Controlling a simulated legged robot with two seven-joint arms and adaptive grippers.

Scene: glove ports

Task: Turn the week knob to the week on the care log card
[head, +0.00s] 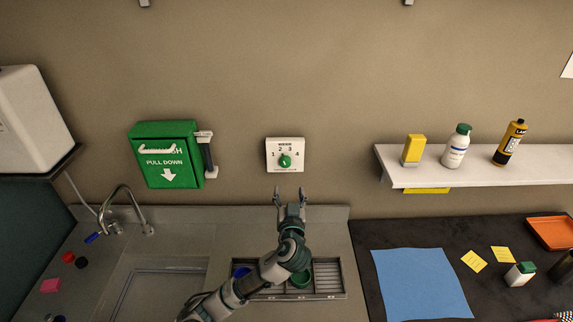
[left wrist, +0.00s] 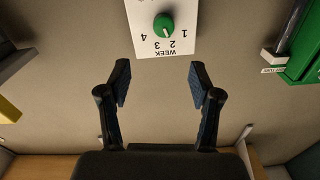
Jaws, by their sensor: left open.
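The week knob (head: 285,161) is a round green knob on a white wall plate (head: 272,146) marked WEEK, with numbers 1 to 4 in an arc above it. In the left wrist view the plate (left wrist: 143,20) appears upside down, and the pale mark on the knob (left wrist: 163,22) seems to point near 2. My left gripper (head: 290,194) is open and empty, below the plate and apart from it. Its two spread fingers (left wrist: 160,85) show in the wrist view. My right gripper is not in view. I cannot identify the care log card; a white sheet (head: 568,66) is cut off at the right edge.
A green pull-down box (head: 165,172) with a side handle is left of the plate. A shelf (head: 432,173) with bottles is to the right. Below are a faucet (head: 146,215), a drain rack (head: 335,282), a blue mat (head: 420,284) and yellow notes (head: 474,261). The wall around the plate is clear.

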